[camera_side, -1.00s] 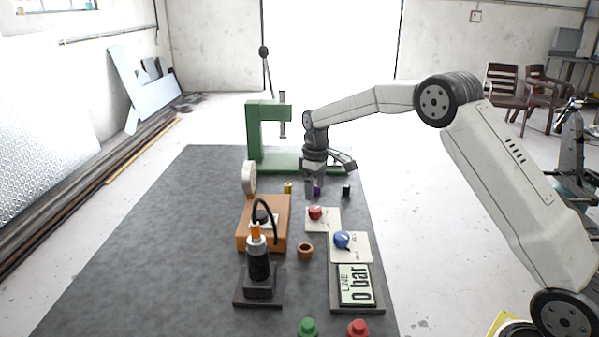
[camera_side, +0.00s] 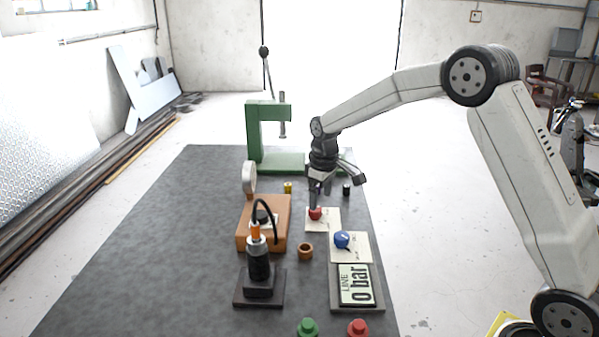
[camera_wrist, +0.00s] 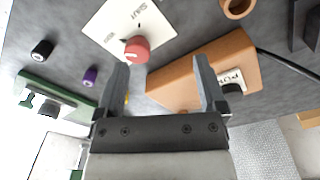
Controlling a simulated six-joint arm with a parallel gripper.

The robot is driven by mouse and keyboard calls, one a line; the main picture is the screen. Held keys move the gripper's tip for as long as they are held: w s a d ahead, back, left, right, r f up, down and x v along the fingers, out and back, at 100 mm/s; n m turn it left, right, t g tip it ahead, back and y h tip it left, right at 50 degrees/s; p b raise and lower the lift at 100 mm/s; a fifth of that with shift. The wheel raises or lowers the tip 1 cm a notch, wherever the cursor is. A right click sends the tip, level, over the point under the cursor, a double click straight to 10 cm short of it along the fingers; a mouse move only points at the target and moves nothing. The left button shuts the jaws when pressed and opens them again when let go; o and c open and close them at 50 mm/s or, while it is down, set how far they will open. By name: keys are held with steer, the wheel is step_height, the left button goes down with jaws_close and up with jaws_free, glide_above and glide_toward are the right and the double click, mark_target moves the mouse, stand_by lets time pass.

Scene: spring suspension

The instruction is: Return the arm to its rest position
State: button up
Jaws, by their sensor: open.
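My gripper (camera_side: 320,192) hangs from the bent arm over the back right part of the table, just behind the red knob (camera_side: 316,213). In the wrist view my gripper (camera_wrist: 162,82) has its two fingers apart with nothing between them. The red knob (camera_wrist: 137,49) sits on its white plate by the left fingertip in that view. A small purple cylinder (camera_wrist: 90,76) and a black one (camera_wrist: 42,50) stand apart from the fingers. The gap between the fingertips and the table cannot be told exactly.
A green press (camera_side: 254,135) stands at the back. An orange-brown box (camera_side: 243,241), a black device with an orange top (camera_side: 259,268), a brown ring (camera_side: 305,251), a blue knob (camera_side: 342,240) and a gauge display (camera_side: 355,285) are nearby. The table's left side (camera_side: 150,250) is clear.

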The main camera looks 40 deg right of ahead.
steer(key=shift+m+t, duration=0.6)
steer(key=shift+m, duration=0.3)
steer(key=s+a, duration=0.1)
steer(key=s, duration=0.3)
steer(key=s+a, duration=0.2)
steer(key=s, duration=0.2)
steer(key=s+a+f, duration=0.1)
steer(key=s, duration=0.3)
steer(key=shift+s+a, duration=0.3)
steer(key=shift+m+t, duration=0.4)
steer(key=shift+m, duration=0.2)
steer(key=s, duration=0.3)
steer(key=s+a+f, duration=0.1)
steer(key=s, duration=0.3)
steer(key=s+a+f, duration=0.1)
steer(key=s, duration=0.2)
steer(key=shift+s+f, duration=0.1)
steer(key=shift+s, duration=0.25)
